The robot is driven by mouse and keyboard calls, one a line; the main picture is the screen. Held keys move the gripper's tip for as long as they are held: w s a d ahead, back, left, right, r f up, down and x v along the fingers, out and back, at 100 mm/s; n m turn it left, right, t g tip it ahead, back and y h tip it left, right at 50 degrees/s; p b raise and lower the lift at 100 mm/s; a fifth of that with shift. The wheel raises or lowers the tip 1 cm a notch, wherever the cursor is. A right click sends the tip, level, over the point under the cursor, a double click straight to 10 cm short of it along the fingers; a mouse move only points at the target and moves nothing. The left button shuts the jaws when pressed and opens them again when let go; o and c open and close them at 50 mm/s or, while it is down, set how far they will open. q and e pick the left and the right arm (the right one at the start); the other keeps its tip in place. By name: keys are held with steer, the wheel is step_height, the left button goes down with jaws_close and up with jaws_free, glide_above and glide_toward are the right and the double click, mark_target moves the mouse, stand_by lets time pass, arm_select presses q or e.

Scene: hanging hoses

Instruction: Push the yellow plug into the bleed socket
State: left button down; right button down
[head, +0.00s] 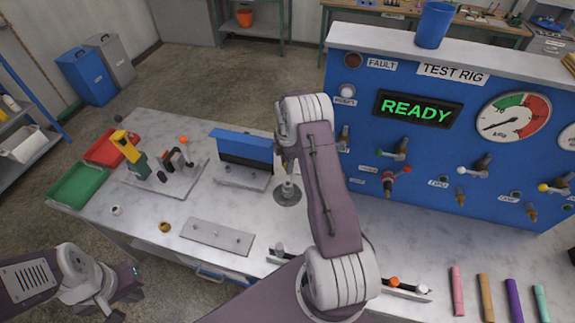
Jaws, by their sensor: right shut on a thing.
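My right arm reaches up the middle of the head view, and its gripper (284,158) is mostly hidden behind the wrist. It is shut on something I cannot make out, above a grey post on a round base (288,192). A small yellow piece (165,227) with a dark middle lies on the bench at left; I cannot tell whether it is the yellow plug. The blue test rig (430,150) carries several labelled ports and valves, but I cannot read which is the bleed socket. My left gripper (128,274) is low at left, off the bench front, its jaws unclear.
Red (105,150) and green (78,186) trays and a yellow-green tool (130,150) are further left. Coloured strips (485,297) lie front right. The bench front-left is mostly clear around a flat plate (217,237).

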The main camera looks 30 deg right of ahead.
steer(key=shift+f+b, duration=1.9)
steer(key=shift+f, duration=0.95)
steer(key=shift+f+b, duration=1.3)
steer(key=shift+f, duration=0.35)
steer(key=c, duration=1.1)
jaws_free()
steer(key=shift+r, duration=0.1)
step_height(320, 180, up, 9)
steer(key=shift+f+b, duration=0.1)
steer(key=shift+b, duration=0.9)
